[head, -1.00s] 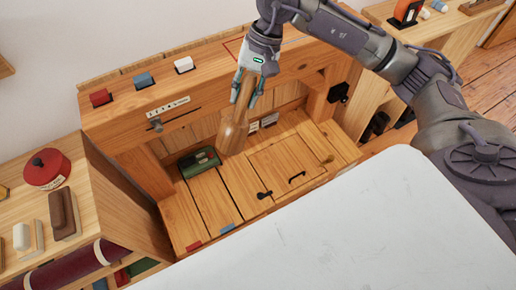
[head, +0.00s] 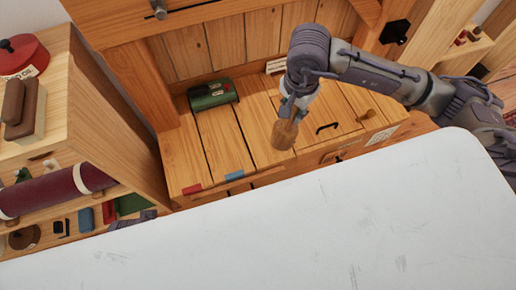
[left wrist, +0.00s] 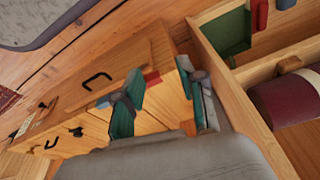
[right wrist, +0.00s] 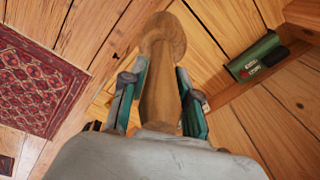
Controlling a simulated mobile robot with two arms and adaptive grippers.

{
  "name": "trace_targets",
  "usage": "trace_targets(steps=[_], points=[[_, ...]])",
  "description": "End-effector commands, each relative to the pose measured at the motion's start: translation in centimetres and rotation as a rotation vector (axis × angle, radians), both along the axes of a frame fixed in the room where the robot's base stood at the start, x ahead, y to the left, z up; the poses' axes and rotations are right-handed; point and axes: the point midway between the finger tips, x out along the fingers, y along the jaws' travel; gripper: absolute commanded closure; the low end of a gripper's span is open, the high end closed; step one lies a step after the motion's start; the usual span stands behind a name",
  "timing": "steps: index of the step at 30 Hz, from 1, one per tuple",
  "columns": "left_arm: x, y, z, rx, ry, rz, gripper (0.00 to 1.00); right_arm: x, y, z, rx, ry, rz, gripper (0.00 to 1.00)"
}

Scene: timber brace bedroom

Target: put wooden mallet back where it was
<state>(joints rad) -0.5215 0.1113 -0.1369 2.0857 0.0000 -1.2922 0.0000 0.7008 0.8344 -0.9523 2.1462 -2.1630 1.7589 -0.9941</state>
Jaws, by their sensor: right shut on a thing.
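The wooden mallet (head: 283,134) hangs from my right gripper (head: 291,104) in the head view, over the front part of the wooden bench top. In the right wrist view the mallet (right wrist: 160,90) stands between the two fingers, its rounded end pointing away from me. My right gripper (right wrist: 160,103) is shut on it. My left gripper (left wrist: 165,105) shows in the left wrist view with its fingers apart and nothing between them. The mallet's gripped end is mostly hidden in the head view.
A green box (head: 213,94) sits at the back of the bench top (head: 182,158). Red (head: 192,189) and blue (head: 234,175) markers lie at its front edge. Black handles are on the right. A shelf with a maroon roll (head: 50,190) stands left; a white surface (head: 330,210) fills the foreground.

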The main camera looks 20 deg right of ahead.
Motion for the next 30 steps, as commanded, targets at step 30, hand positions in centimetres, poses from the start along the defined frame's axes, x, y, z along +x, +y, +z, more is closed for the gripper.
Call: trace_targets(steps=[30], points=[[-1.0,0.2,3.2,-0.007,-0.078,0.005,0.60,9.4,4.2,-12.9,-0.078,0.033,-0.293,1.00]])
